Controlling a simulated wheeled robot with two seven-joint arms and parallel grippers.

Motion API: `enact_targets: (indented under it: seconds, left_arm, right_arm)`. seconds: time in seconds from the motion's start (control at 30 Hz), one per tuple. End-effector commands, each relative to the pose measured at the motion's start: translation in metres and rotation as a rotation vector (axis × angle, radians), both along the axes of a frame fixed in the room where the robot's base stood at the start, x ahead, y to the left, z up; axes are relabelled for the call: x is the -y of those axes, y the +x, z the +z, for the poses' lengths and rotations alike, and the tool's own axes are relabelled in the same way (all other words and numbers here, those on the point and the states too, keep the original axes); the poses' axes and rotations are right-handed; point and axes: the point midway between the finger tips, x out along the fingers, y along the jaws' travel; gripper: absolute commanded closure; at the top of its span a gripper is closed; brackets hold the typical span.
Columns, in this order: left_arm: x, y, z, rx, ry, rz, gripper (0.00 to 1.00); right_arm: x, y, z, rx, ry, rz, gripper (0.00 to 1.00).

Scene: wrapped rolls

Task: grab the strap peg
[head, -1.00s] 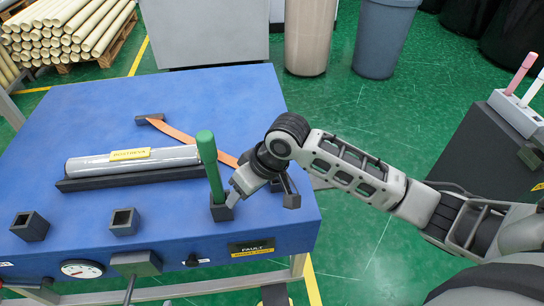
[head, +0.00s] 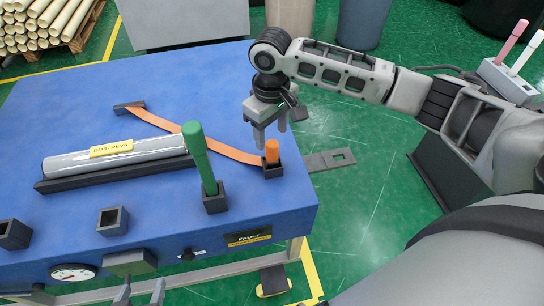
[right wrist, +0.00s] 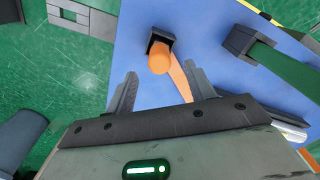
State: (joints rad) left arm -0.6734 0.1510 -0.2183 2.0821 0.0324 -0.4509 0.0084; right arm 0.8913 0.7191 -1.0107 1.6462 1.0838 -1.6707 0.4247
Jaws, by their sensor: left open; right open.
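The orange strap peg (head: 272,152) stands upright in a black square socket (head: 273,170) at the right of the blue table. An orange strap (head: 220,148) runs from there to a dark block at the back. My right gripper (head: 270,136) is open and empty, pointing down just behind and above the peg. In the right wrist view the peg (right wrist: 160,62) lies ahead of and between the open fingertips (right wrist: 161,82), not touching them. My left gripper (head: 141,290) is open at the bottom edge, partly cut off.
A green peg (head: 199,158) stands in a socket left of the orange peg. A wrapped roll (head: 115,157) lies on a dark cradle behind it. Empty sockets (head: 113,220) and a gauge (head: 74,272) are at the front left. A grey slotted plate (head: 330,160) juts out right of the table.

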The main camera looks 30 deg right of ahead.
Motion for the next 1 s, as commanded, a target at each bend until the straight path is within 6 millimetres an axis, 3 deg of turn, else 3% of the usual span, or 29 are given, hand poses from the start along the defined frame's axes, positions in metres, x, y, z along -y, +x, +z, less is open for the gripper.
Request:
enact_targets:
  seconds: [0.23, 0.5, 0.8, 0.87, 1.0]
  left_arm:
    - [0.002, 0.002, 0.004, 0.009, -0.009, 0.004, 0.45]
    - [0.002, 0.003, 0.003, 0.011, -0.013, 0.006, 0.45]
    - [0.002, 0.003, 0.003, 0.010, -0.014, 0.006, 0.45]
    - [0.002, 0.003, 0.003, 0.010, -0.014, 0.006, 0.45]
    - [0.002, 0.003, 0.003, 0.011, -0.013, 0.006, 0.45]
  right_arm:
    - [0.000, -0.001, -0.019, 0.000, -0.001, 0.000, 0.46]
    - [0.001, -0.002, -0.057, 0.001, 0.000, 0.001, 0.46]
    - [0.001, -0.002, -0.063, 0.002, 0.000, 0.002, 0.46]
    - [0.001, -0.002, -0.062, 0.002, 0.000, 0.002, 0.60]
    - [0.001, -0.002, -0.062, 0.002, 0.000, 0.002, 0.99]
